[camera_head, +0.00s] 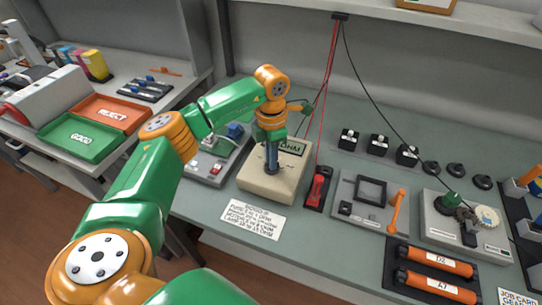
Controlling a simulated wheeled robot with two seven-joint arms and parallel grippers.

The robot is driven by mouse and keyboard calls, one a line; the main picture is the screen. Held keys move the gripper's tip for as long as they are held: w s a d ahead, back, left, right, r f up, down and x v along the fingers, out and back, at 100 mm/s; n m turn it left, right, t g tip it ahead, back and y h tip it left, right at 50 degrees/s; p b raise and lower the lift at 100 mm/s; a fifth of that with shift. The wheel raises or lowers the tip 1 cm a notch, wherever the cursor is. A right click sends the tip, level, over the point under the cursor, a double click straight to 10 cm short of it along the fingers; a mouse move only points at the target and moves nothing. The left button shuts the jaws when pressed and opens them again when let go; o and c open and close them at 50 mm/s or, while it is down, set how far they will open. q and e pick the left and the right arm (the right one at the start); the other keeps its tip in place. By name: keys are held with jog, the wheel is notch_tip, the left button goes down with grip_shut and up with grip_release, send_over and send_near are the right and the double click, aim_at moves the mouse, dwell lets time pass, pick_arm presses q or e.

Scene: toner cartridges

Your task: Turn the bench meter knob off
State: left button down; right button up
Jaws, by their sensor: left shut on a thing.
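The bench meter (262,187) is a cream box near the middle of the bench. Its small display (291,147) shows "OHM". My left arm reaches over from the left, and its gripper (271,171) points down onto the meter's top face. The fingers are shut on the knob, which is mostly hidden by them. The knob's pointer direction cannot be made out. My right gripper is not in view.
A red probe (317,188) lies right of the meter, with red and black leads running upward. A printed card (254,220) lies in front. A grey device with a red switch (216,169) stands left. Orange cartridges (436,287) lie front right.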

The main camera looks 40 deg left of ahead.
pick_arm(q)
jog(key=n+p, duration=0.1)
jog(key=n, duration=0.4)
jog(key=shift+n, duration=0.4)
jog(key=n+p, duration=0.1)
jog(key=n, duration=0.4)
jog(key=n+p, duration=0.1)
jog(key=n, duration=0.4)
jog(key=shift+r+n, duration=0.1)
jog(key=shift+n, duration=0.3)
jog(key=shift+n+p, duration=0.65)
jog(key=shift+n, duration=1.55)
jog(key=c, duration=0.9)
grip_release()
jog(key=shift+w, duration=0.1)
